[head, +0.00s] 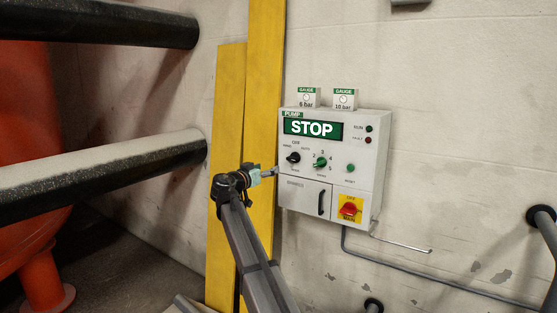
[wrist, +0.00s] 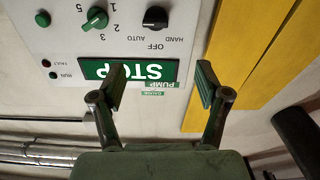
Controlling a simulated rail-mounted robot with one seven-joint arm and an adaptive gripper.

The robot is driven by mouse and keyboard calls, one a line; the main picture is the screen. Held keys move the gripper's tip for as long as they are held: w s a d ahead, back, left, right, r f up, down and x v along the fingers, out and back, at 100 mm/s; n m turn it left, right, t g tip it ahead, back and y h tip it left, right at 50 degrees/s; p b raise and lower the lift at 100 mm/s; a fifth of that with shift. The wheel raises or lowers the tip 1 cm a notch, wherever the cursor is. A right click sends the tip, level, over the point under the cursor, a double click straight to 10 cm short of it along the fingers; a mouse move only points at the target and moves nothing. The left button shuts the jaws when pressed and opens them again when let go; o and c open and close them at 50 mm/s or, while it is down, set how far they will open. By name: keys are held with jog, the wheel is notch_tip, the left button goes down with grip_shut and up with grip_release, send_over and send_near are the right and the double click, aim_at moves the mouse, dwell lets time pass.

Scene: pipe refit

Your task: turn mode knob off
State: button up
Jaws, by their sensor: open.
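The mode knob (head: 293,157) is a small black knob at the left of the panel, with OFF marked above it, HAND to its left and AUTO to its right. It also shows in the wrist view (wrist: 155,17), where the panel appears upside down. I cannot tell which mark it points at. My gripper (head: 266,173) is close to the panel's left edge, left of and a little below the knob. In the wrist view my gripper (wrist: 160,82) has its two fingers wide apart with nothing between them, and the knob is beyond the fingertips.
The pump panel (head: 300,213) also bears a green numbered knob (head: 320,161), a green reset button (head: 350,168), a red main switch (head: 348,210) on yellow and a STOP display (head: 312,128). Yellow boards (head: 265,70) stand left of it. Thick dark pipes (head: 100,180) lie further left.

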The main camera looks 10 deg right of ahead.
aim_at(291, 159)
jog(key=shift+m, duration=0.4)
jog(key=p+x, duration=0.1)
jog(key=x, duration=0.4)
jog(key=p+x, duration=0.1)
jog(key=x, duration=0.5)
jog(key=p+x, duration=0.2)
jog(key=x, duration=0.4)
jog(key=shift+s+d+r, duration=0.1)
jog(key=shift+d, duration=0.35)
jog(key=c, duration=1.2)
